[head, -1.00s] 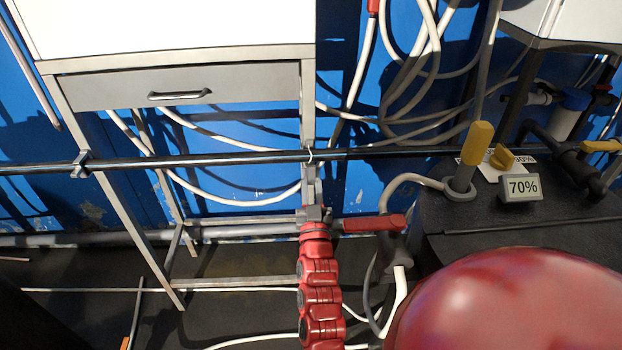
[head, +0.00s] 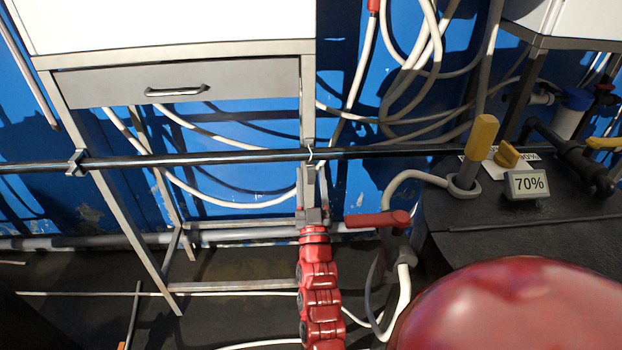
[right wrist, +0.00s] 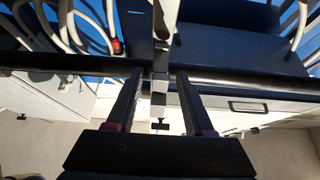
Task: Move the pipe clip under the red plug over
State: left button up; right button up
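A grey pipe clip (head: 77,162) sits on the long black pipe (head: 200,159) at the left in the head view. Another small clip-like piece (head: 310,154) shows on the pipe by the table leg; I cannot tell its shape. A red plug (head: 373,5) on a white hose is at the top edge; a red end, probably this plug, shows in the right wrist view (right wrist: 116,46). My right gripper (head: 311,182) is just below the pipe. In the right wrist view its fingers (right wrist: 157,98) are apart, with a narrow grey upright piece between them and gaps on both sides. My left gripper is out of view.
A grey table with a drawer (head: 178,82) stands behind the pipe. A red lever (head: 377,219) is just right of my gripper. White hoses (head: 405,70) hang on the blue wall. A black unit with a 70% sign (head: 527,184) is at the right.

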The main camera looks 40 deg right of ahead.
jog(key=v, duration=1.7)
jog(key=shift+s+p, duration=0.2)
jog(key=shift+p, duration=0.1)
jog(key=shift+f, duration=0.1)
